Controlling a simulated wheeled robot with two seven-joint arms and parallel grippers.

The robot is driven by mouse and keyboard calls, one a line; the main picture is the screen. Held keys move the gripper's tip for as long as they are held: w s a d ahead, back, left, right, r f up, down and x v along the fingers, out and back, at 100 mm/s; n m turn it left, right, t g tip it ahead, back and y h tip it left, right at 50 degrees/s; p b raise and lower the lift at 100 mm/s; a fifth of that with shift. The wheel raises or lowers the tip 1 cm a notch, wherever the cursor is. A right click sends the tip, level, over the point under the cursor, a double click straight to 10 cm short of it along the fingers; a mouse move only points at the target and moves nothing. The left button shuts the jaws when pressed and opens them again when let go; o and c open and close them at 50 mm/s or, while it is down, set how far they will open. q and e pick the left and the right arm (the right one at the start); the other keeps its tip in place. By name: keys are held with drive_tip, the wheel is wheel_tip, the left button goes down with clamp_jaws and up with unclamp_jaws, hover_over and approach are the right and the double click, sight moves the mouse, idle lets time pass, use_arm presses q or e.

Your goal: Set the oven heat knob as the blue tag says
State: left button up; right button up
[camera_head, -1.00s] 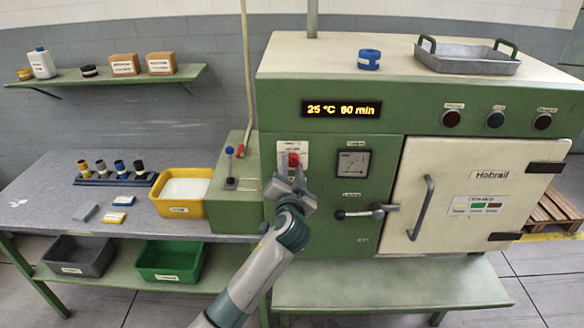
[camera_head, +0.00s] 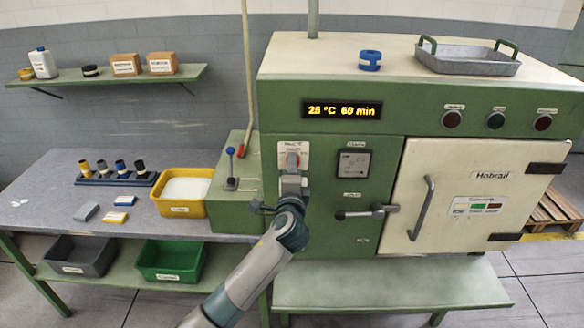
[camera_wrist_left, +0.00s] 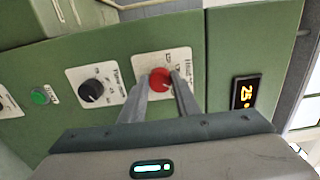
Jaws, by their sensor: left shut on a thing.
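The red heat knob (camera_head: 292,160) sits on a white dial plate on the green oven front, below the display (camera_head: 341,110), which reads about 25 °C and 60 min. My left gripper (camera_head: 291,172) is shut on this knob; in the left wrist view, its two fingers (camera_wrist_left: 162,88) lie on either side of the red knob (camera_wrist_left: 160,78). The fingers and wrist cover part of the dial markings. Blue-and-yellow pieces (camera_head: 124,201) with pale faces lie on the grey bench; their writing is too small to read, and I cannot tell which is the blue tag. My right gripper is not in view.
A square gauge (camera_head: 353,163) and a door lever (camera_head: 366,213) are right of my gripper. A small lever with a blue ball (camera_head: 230,151) and a yellow bin (camera_head: 181,208) are left. The wrist view shows a black knob (camera_wrist_left: 91,91) and green button (camera_wrist_left: 39,97).

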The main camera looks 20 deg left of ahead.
use_arm(q)
drive_tip(key=m, duration=0.5)
drive_tip(key=shift+m, duration=0.4)
drive_tip(key=shift+f, duration=0.1)
drive_tip(key=o, duration=1)
drive_tip(key=shift+d, duration=0.1)
drive_tip(key=shift+o, duration=0.2)
drive_tip(key=b+v, duration=0.6)
drive_tip(key=v, duration=1.1)
drive_tip(key=shift+s, duration=0.2)
